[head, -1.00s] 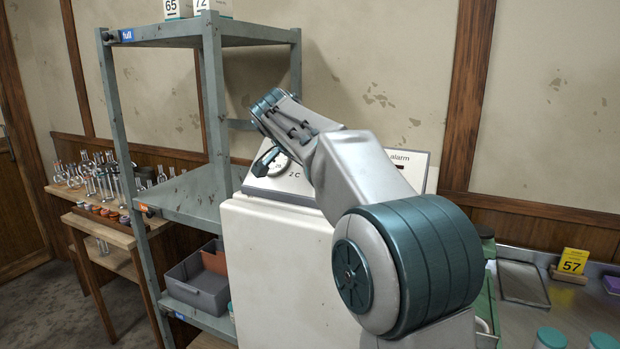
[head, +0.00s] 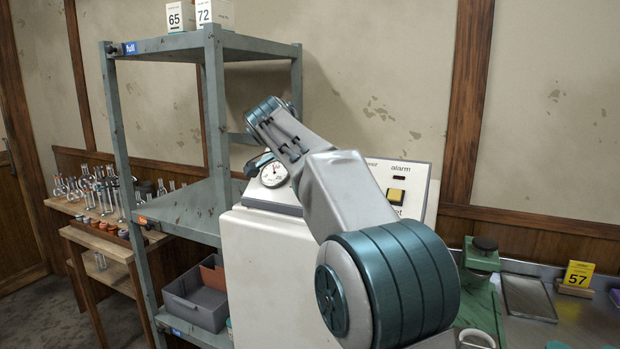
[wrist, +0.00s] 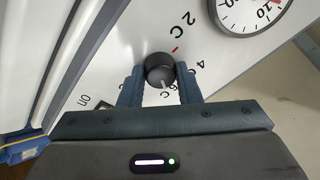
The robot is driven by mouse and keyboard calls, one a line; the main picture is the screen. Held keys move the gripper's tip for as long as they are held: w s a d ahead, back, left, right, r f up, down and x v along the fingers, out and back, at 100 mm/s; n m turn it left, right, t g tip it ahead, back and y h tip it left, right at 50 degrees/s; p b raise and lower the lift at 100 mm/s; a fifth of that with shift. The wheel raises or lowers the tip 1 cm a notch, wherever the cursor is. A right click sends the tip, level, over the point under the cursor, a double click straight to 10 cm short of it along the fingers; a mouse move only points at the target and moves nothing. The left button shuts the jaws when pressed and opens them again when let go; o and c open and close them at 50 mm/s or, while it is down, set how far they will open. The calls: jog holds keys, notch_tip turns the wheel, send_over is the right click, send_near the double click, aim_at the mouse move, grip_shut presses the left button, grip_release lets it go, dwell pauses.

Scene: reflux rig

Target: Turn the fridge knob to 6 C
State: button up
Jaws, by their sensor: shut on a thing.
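The black fridge knob (wrist: 159,68) sits on the white control panel, between the two fingers of my gripper (wrist: 159,86) in the wrist view. The gripper is shut on it. A white pointer line on the knob faces the lower edge, close to the "6 C" label (wrist: 178,88), which a finger partly covers. I cannot tell whether it lines up exactly. The "2 C" label (wrist: 182,25) with a red tick and a "4" label lie further round. In the head view my arm hides the knob; the fridge (head: 265,265) stands below the panel.
A round dial gauge (head: 273,175) is beside my wrist, with an alarm lamp and yellow button (head: 396,196) to the right. A grey metal shelf (head: 180,205) stands close on the left. A bench with a "57" sign (head: 577,275) is at right.

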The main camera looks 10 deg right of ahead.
jog(key=shift+a+r, duration=0.1)
jog(key=shift+r, duration=0.05)
jog(key=o, duration=1)
jog(key=shift+c, duration=0.2)
jog(key=p+v, duration=0.1)
jog(key=v, duration=1.2)
jog(key=shift+s+a+r, duration=0.2)
jog(key=s+d+f+n+g+y+p, duration=0.2)
jog(key=s+f+n, duration=0.6)
jog(key=s+f, duration=0.5)
jog(key=s+d+f+n+g+y+p, duration=0.2)
jog(key=s+d+f+n+y+p, duration=0.2)
jog(key=s+f, duration=0.9)
jog(key=s+n+p, duration=0.2)
jog(key=n, duration=0.1)
jog(key=shift+s+d+f+n+g, duration=0.2)
jog(key=shift+s+f+n+g, duration=0.1)
jog(key=shift+s+n, duration=0.1)
